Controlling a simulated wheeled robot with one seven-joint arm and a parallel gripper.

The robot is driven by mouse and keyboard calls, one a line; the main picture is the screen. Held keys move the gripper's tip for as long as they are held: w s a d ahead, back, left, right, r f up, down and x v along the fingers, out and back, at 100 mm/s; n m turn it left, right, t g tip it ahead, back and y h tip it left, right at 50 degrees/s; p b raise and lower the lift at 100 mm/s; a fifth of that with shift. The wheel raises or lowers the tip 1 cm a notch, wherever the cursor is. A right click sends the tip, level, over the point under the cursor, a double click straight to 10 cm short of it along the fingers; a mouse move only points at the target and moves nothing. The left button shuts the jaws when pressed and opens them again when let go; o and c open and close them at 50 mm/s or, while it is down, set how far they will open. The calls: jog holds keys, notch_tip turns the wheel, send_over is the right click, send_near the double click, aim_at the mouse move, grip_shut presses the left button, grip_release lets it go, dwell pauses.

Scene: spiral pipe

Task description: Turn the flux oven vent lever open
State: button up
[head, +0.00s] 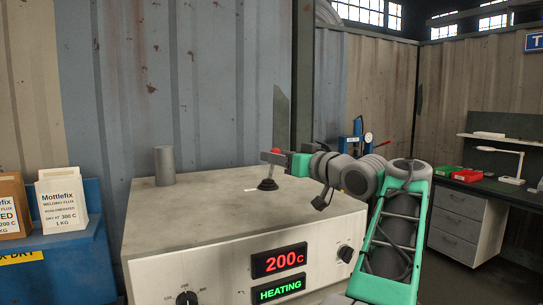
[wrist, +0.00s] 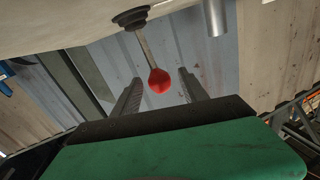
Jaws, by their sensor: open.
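The flux oven (head: 225,225) is a pale box with a red 200C display and a green HEATING display on its front. The vent lever is a short metal rod on a black base (head: 267,184) on the oven top, with a red ball knob (head: 275,151). In the wrist view the red knob (wrist: 159,80) is on its rod (wrist: 144,46), just ahead of and between the finger lines. My gripper (wrist: 160,92) is open, its two dark fingers on either side of the knob with gaps. In the head view my gripper (head: 272,157) is level with the knob and partly overlaps it.
A grey vent pipe (head: 164,166) stands on the oven's back left; it also shows in the wrist view (wrist: 216,18). A blue bench (head: 60,262) with flux boxes is left. A workbench (head: 490,195) is far right. The oven top is otherwise mostly clear.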

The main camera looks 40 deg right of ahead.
jog(key=shift+w, duration=1.15)
grip_shut()
dwell(0.5)
